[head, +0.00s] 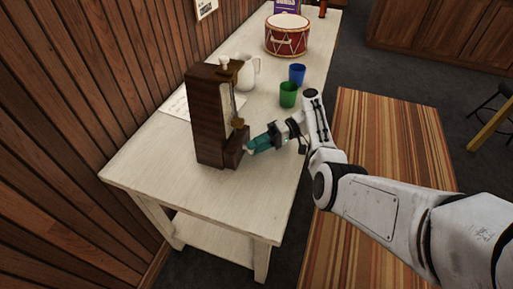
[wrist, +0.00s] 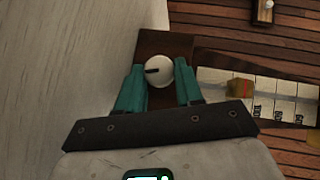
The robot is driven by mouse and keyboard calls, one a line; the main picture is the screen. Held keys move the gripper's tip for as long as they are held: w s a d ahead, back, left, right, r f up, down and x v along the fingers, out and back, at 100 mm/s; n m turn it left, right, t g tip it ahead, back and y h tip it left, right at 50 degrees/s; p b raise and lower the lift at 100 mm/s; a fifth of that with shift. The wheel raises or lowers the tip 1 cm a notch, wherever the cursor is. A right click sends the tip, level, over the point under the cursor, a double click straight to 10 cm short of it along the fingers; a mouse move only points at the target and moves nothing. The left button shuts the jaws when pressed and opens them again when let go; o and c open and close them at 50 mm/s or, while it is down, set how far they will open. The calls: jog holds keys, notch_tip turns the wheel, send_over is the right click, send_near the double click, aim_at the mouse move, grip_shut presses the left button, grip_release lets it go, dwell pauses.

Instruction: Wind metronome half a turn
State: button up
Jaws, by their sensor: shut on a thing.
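The metronome (head: 208,118) is a tall dark-wood case standing upright on the white table, with a pendulum and pale numbered scale on its front. The scale (wrist: 270,98) also shows in the wrist view. A round white winding knob with a dark line mark (wrist: 159,71) sits on a dark wooden block low on the metronome. My gripper (wrist: 160,80) has teal fingers, one on each side of the knob, and is shut on it. In the head view my gripper (head: 250,147) reaches the metronome's lower block from the right; its fingertips hide most of the knob there.
The white table (head: 150,165) also holds a white pitcher (head: 247,73), a blue cup (head: 297,74), a green cup (head: 288,95), a red drum (head: 287,36) and a paper sheet (head: 176,104). A wood-plank wall (head: 70,90) borders the left. The table's front-left top is clear.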

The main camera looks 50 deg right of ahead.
jog(key=shift+f+m+y, duration=0.15)
jog(key=shift+m+y, duration=0.35)
jog(key=shift+b, duration=0.3)
jog(key=o, duration=1)
jog(key=b+v, duration=0.1)
jog(key=v, duration=0.2)
jog(key=b+v, duration=0.1)
jog(key=v, duration=0.1)
jog(key=b+v, duration=0.1)
jog(key=v, duration=0.2)
jog(key=shift+s+d+f, duration=0.2)
jog(key=shift+d+f, duration=0.1)
jog(key=shift+d, duration=0.05)
jog(key=shift+b+v, duration=0.65)
jog(key=shift+v, duration=0.4)
jog(key=shift+r, duration=0.15)
